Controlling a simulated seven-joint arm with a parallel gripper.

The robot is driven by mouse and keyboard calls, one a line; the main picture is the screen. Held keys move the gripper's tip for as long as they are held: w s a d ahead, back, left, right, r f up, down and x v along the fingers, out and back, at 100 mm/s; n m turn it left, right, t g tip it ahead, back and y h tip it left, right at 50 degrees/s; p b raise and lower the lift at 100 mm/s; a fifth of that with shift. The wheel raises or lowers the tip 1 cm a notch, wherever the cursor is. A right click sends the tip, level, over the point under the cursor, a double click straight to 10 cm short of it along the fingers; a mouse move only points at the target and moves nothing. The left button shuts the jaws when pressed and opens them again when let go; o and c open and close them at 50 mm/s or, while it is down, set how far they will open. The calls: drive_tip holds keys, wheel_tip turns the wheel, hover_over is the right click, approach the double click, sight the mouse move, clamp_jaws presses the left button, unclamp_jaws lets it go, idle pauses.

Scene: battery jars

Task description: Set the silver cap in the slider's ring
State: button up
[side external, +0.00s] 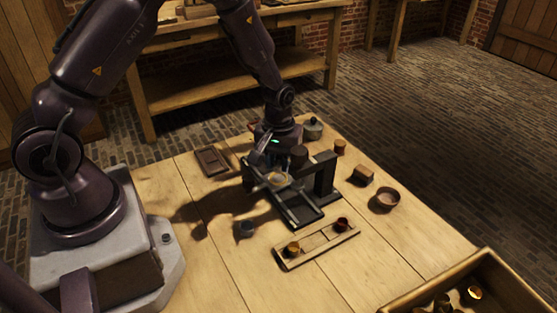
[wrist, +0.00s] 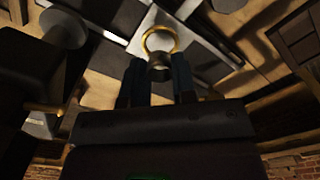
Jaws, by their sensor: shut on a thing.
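My gripper (wrist: 158,78) is shut on a small round grey-brown piece (wrist: 159,71), which appears to be the silver cap; the dark fingers hide its sides. In the wrist view, the slider's gold ring (wrist: 147,34) shows just past the held piece, on a pale plate. I cannot tell whether the piece touches the ring. In the side view, my gripper (side external: 273,172) is low over the dark slider frame (side external: 309,214), close to the ring (side external: 279,180). The held piece is not clear there.
A dark upright block (side external: 325,174) stands close on the gripper's right. A bowl (side external: 387,200) stands right, and a wooden crate (side external: 470,275) fills the front right corner.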

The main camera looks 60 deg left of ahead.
drive_tip(key=shift+f, duration=1.2)
idle(0.4)
drive_tip(key=shift+r, duration=0.4)
drive_tip(key=shift+r, duration=0.4)
idle(0.7)
drive_tip(key=o, duration=0.6)
drive_tip(key=shift+r, duration=0.1)
wheel_tip(320, 180, up, 11)
idle(0.8)
